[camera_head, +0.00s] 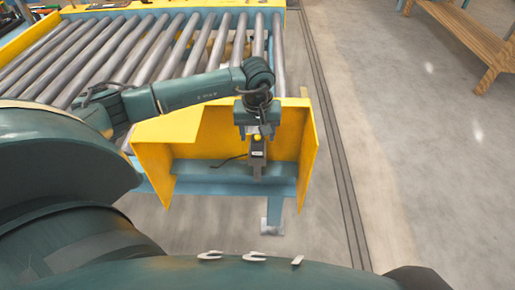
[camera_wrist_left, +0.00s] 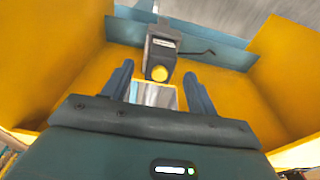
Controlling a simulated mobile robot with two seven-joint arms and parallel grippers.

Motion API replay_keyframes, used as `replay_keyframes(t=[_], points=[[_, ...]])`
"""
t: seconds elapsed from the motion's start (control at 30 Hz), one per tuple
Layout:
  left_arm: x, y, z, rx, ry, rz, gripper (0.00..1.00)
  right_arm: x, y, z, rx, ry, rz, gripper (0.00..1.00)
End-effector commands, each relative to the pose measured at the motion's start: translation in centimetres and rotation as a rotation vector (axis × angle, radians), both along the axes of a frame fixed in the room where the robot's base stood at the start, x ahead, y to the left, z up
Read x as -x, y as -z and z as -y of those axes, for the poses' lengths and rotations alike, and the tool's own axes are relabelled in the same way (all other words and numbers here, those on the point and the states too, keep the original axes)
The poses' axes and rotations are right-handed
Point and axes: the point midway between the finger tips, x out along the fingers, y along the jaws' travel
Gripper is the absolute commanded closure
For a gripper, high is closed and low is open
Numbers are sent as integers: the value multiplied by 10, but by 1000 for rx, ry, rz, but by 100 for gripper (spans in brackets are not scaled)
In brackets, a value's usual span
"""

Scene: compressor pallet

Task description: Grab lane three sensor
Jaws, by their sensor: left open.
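The sensor is a small dark grey box (camera_head: 257,157) with a yellow round front, mounted at the blue crossbar inside the yellow guard at the conveyor's end. In the left wrist view the sensor (camera_wrist_left: 161,54) shows its yellow disc facing me, with a thin black cable running off to the right. My right gripper is not in view.
The yellow guard (camera_head: 309,150) has walls on both sides of the sensor. The blue crossbar (camera_head: 215,170) runs behind it. Grey conveyor rollers (camera_head: 150,50) lie behind my left arm. A wooden bench (camera_head: 470,35) stands far right; the floor between is clear.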

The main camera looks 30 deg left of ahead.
Motion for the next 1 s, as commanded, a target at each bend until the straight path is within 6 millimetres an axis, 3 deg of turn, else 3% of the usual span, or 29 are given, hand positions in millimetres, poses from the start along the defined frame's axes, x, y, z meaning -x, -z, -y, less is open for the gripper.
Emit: replay_keyframes(t=[0.03, 0.2, 0.47, 1.0], points=[[-1, 11, -1, 1, -2, -3, 42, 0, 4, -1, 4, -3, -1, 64], [-3, 29, -2, 1, -1, -1, 42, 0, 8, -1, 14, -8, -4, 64], [-4, 30, -3, 0, -1, 0, 42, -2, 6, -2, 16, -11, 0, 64], [-4, 30, -3, 0, -2, 0, 85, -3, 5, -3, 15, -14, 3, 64]])
